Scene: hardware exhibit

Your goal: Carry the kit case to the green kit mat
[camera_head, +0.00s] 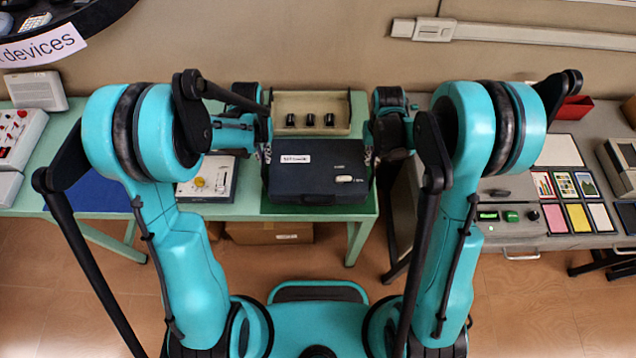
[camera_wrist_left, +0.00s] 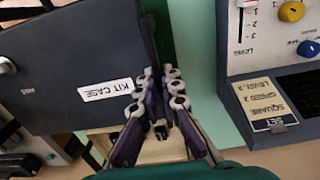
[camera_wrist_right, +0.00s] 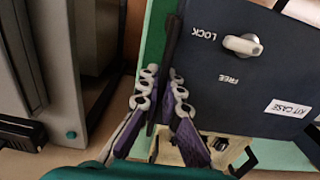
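The dark blue kit case (camera_head: 316,185), with a white label and a light latch knob, is at the middle of the bench, over the dark green kit mat (camera_head: 275,209). A strip of mat shows along its front. I cannot tell whether the case touches the mat. My left gripper (camera_head: 266,152) is at its left side, with fingertips closed in at the case's side edge (camera_wrist_left: 75,60). My right gripper (camera_head: 371,157) is at its right side, its fingers around a thin dark edge beside the case (camera_wrist_right: 235,70). Finger contact is partly hidden.
A beige box with black knobs (camera_head: 312,105) stands right behind the case. A gap separates the green bench from the grey bench (camera_head: 520,228) at right.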

